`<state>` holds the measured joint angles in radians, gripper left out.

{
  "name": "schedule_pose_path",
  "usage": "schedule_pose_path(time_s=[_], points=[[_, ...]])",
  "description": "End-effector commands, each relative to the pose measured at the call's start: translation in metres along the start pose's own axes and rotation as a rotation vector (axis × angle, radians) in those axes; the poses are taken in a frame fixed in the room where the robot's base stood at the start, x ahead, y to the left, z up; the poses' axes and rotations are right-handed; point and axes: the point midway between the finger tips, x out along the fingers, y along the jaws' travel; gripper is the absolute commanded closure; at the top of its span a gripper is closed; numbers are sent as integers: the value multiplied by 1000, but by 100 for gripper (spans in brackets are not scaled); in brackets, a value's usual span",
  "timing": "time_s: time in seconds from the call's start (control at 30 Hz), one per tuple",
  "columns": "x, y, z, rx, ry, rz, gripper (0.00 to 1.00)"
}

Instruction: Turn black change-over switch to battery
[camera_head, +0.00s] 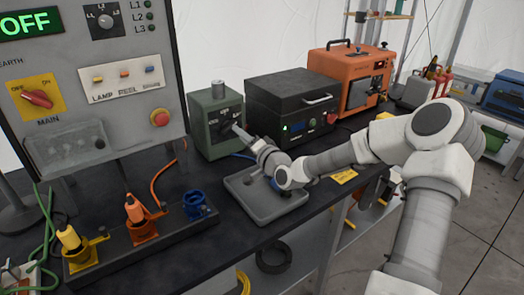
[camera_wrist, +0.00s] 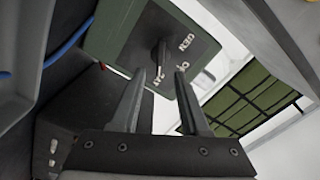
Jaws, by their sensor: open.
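The green switch box (camera_head: 205,139) stands on the black bench, left of the dark grey box, with a black change-over switch on its front. In the wrist view the black switch knob (camera_wrist: 158,56) sits on the dark plate of the green box (camera_wrist: 120,35). Light lettering lies beside it; one label seems to read GEN, and another is partly behind a finger. I cannot tell for sure which label the knob points to. My gripper (camera_wrist: 160,84) is open and empty, its two fingertips just in front of the knob, one on either side. It shows in the head view (camera_head: 238,129), partly covering the switch.
A grey control panel (camera_head: 90,62) with a red MAIN switch (camera_head: 37,98) stands at left. A grey tray (camera_head: 255,203) lies below my arm. The dark grey box (camera_head: 293,103) and an orange unit (camera_head: 352,78) stand at right. Coloured plugs sit in front left (camera_head: 135,208).

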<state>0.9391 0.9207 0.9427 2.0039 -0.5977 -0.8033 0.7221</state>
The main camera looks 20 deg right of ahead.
Motion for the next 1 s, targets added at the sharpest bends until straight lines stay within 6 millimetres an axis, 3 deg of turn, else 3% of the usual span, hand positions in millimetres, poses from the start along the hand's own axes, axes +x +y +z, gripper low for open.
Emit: schedule_pose_path(time_s=[0.3,0.5,0.7,1.0], points=[[-74,0,-2,0,1,4,55],[-106,0,-1,0,1,2,55],[-118,0,0,0,0,0,55],[-118,0,0,1,-1,0,55]])
